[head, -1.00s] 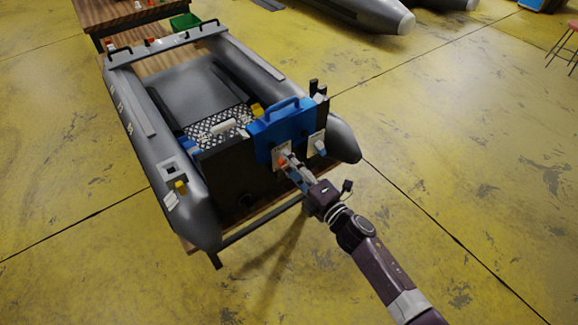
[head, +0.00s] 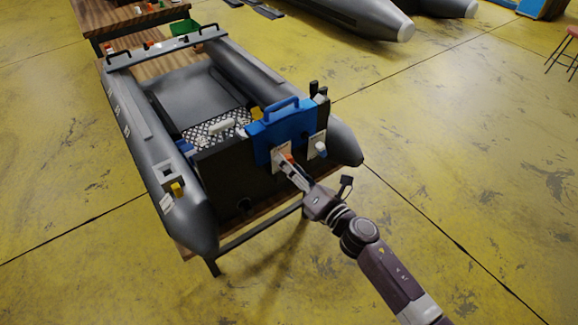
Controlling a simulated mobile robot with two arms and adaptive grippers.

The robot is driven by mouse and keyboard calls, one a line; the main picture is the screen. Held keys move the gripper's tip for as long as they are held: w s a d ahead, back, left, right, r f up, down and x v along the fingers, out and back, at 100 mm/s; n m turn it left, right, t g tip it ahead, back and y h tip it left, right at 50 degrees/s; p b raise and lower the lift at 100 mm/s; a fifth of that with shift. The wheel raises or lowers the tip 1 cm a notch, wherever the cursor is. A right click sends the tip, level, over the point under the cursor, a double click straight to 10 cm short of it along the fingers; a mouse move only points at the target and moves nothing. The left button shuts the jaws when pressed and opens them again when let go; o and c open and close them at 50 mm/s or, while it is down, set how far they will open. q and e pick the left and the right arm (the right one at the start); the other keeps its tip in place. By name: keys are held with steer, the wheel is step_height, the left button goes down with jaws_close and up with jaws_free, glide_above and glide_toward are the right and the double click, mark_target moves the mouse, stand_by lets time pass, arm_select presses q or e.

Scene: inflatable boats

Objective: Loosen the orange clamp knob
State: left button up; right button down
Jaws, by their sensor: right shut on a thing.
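The orange clamp knob (head: 289,157) sits on the left white plate of the blue clamp bracket (head: 283,122), which hangs over the boat's dark transom. Only a small orange part of the knob shows past my fingers. My right gripper (head: 287,166) reaches in from the lower right and is shut on the knob. My left gripper is not in view.
The grey inflatable boat (head: 153,150) rests on a wooden stand with a dark bar (head: 258,235) below the transom. A wooden table (head: 130,14) with a green bin (head: 184,27) stands behind. Yellow floor (head: 450,130) is free at the right.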

steer(key=shift+f, duration=0.1)
steer(key=n+b, duration=0.2)
steer(key=n, duration=0.4)
steer(key=shift+s+n, duration=0.1)
steer(key=shift+n, duration=0.3)
steer(key=c, duration=1.5)
jaws_free()
steer(key=b+v, duration=0.1)
steer(key=v, duration=0.7)
